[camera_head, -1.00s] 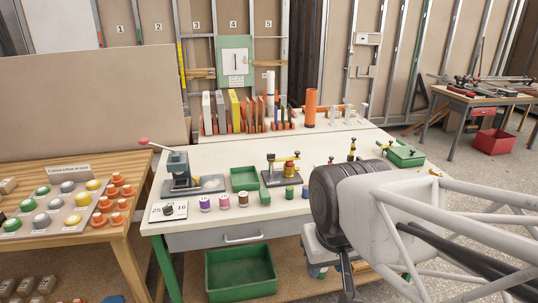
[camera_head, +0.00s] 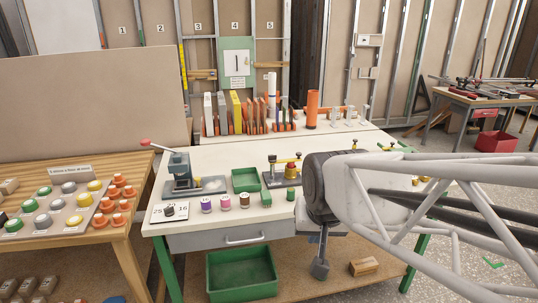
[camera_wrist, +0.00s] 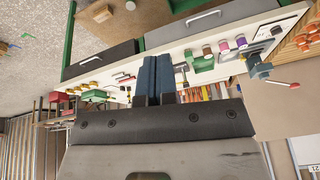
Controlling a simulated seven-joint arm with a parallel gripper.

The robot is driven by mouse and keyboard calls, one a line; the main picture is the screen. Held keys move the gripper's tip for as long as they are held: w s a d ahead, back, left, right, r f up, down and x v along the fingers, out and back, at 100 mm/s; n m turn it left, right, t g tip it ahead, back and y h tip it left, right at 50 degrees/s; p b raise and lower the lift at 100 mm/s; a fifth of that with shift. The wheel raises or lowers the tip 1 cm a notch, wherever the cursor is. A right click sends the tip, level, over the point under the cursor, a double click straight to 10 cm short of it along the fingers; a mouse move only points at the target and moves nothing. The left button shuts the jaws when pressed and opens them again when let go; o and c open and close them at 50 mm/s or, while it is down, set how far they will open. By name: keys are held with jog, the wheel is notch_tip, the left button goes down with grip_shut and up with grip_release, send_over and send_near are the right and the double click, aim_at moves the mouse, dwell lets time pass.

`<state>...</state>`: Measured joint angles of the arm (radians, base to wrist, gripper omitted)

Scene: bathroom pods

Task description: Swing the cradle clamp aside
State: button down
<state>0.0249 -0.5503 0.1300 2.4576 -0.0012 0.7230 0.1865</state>
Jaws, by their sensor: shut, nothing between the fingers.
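A small fixture (camera_head: 286,170) with a dark base, a black post and a yellow-topped brass part stands on the white bench; I take it for the cradle with its clamp. Its right edge is close to my arm in the picture, and I cannot make out how the clamp lies. My gripper (camera_head: 320,270) points down in front of the bench's front edge, apart from the fixture. In the wrist view my gripper (camera_wrist: 153,62) shows two blue fingers together, shut and empty. The fixture is not clearly seen there.
A red-handled press (camera_head: 182,172), a green tray (camera_head: 245,180) and several spools (camera_head: 225,202) stand left of the fixture. A large green bin (camera_head: 242,272) sits below the drawer. A wooden block (camera_head: 364,266) lies on the lower shelf. My arm hides the bench's right part.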

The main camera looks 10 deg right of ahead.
aim_at(299, 155)
jog(key=w+d+f+m+t+h, duration=0.1)
jog(key=w+d+f+m+t, duration=0.25)
jog(key=w, duration=0.95)
jog(key=w+d+f+m+t, duration=0.25)
jog(key=w+m, duration=0.25)
jog(key=w, duration=0.7)
jog(key=w+d+f+m+t+h, duration=0.1)
jog(key=w+d+f+m+t, duration=0.3)
jog(key=w, duration=0.9)
jog(key=w+d+f+m+t+h, duration=0.1)
jog(key=w+d+f+m+t, duration=0.2)
jog(key=w+f+m, duration=0.2)
jog(key=shift+w+d+f+m+h, duration=0.4)
jog(key=shift+w+f, duration=0.2)
jog(key=shift+w, duration=0.7)
jog(key=shift+w, duration=0.1)
jog(key=shift+x, duration=6.9)
jog(key=shift+w+r+n+y, duration=0.1)
jog(key=shift+w+n+y, duration=0.1)
jog(key=shift+n+y, duration=0.1)
